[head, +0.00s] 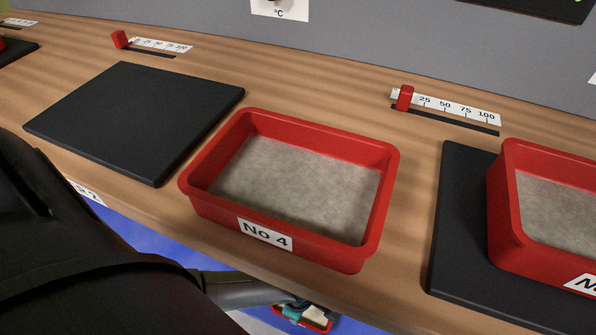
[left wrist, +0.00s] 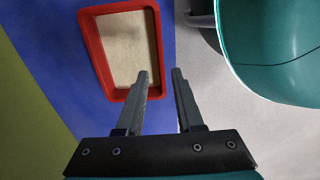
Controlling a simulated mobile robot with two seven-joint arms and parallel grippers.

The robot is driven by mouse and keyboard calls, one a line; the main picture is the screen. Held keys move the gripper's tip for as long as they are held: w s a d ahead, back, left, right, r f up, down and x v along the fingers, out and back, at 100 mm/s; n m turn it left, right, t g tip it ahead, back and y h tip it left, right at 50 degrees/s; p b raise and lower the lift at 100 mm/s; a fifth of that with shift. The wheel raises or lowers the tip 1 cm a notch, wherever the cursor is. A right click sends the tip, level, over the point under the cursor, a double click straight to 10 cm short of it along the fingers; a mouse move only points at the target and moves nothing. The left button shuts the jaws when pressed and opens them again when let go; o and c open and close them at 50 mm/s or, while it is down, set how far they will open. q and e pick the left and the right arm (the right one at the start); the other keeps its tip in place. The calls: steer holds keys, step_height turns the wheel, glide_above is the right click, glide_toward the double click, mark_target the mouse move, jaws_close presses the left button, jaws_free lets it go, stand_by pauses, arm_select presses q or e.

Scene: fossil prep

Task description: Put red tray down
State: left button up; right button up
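A red tray labelled "No 4" (head: 330,254) with a grey-beige filling stands on the wooden bench between two black pads; no gripper touches it. Another red tray (left wrist: 92,48) with a pale filling lies on a blue surface in the left wrist view. A small red edge (head: 318,325) shows below the bench in the head view, probably this same tray. My right gripper is not in view.
An empty black pad (head: 135,115) lies left of tray No 4. On the right, a red tray (head: 530,235) stands on another black pad (head: 452,240). Slider scales (head: 455,107) line the bench back. A large teal rounded shape (left wrist: 275,45) fills the wrist view's upper right.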

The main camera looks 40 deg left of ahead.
arm_select(q)
steer(key=w+d+r+n+t+h, duration=0.1)
steer(key=w+d+r+n+h, duration=0.15)
steer(key=d+r, duration=0.2)
steer(key=w+d+r+n+t+h+p, duration=0.1)
steer(key=d+r+n+h, duration=0.15)
steer(key=d, duration=0.35)
steer(key=w+d+r+n+t+h, duration=0.1)
steer(key=d+r+h, duration=0.2)
steer(key=d+r, duration=0.15)
steer(key=w+r+n+t+h, duration=0.2)
steer(key=w+r+n+t, duration=0.8)
steer(key=r+n, duration=0.4)
steer(key=w+a+r+n+y, duration=0.2)
steer(key=a+n+y, duration=1)
steer(key=a+n, duration=0.55)
steer(key=s+d+f+n+g+h, duration=0.1)
steer(key=s+f+n+g, duration=0.3)
steer(key=s+n, duration=0.2)
steer(key=s+d+f+n+g+h, duration=0.1)
steer(key=s+f+n+g, duration=0.3)
steer(key=s, duration=0.5)
steer(key=shift+d+n+g, duration=0.3)
steer(key=shift+n+g, duration=0.1)
steer(key=shift+n, duration=0.55)
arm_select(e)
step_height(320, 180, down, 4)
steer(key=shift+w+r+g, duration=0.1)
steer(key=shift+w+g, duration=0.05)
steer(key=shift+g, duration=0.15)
